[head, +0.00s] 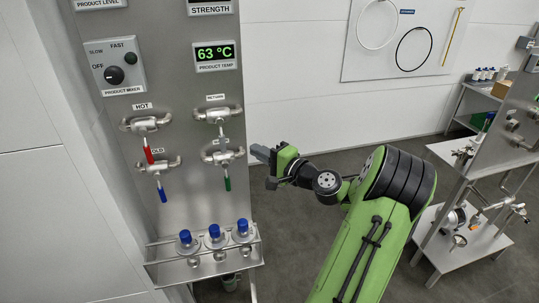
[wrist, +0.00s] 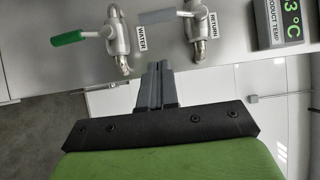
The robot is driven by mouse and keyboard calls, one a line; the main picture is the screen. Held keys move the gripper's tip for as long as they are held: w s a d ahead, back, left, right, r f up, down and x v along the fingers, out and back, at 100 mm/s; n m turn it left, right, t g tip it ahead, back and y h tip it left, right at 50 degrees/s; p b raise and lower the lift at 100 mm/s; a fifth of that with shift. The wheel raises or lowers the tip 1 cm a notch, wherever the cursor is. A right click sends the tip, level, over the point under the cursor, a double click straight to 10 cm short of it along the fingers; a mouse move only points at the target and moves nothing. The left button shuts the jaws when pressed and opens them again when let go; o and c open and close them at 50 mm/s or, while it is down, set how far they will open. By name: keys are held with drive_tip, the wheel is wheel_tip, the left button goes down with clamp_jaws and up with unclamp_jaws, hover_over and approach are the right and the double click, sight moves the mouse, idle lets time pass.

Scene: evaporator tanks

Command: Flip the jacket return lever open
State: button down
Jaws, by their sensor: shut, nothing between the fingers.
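The jacket return valve (head: 218,114) sits on the steel panel under a RETURN label. Its pale grey lever (wrist: 160,16) points left toward the water valve in the wrist view, which is downward in the head view. The return valve body also shows in the wrist view (wrist: 199,32). My gripper (head: 259,153) is in front of the panel, to the right of and slightly below the return valve in the head view. In the wrist view its fingers (wrist: 154,72) are shut and empty, and they appear apart from the lever.
The water valve (head: 222,156) with its green lever (head: 227,182) is just below the return valve. Hot (head: 146,124) and cold (head: 158,166) valves are to the left. A rack with blue-capped bottles (head: 214,233) juts out below. Open floor lies right of the panel.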

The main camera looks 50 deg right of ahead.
sight(222, 136)
drive_tip(key=w+a+p, duration=0.1)
drive_tip(key=w+a, duration=0.1)
drive_tip(key=w, duration=0.3)
drive_tip(key=shift+w+a, duration=0.35)
drive_tip(key=shift+a, duration=0.05)
drive_tip(key=shift+w, duration=0.15)
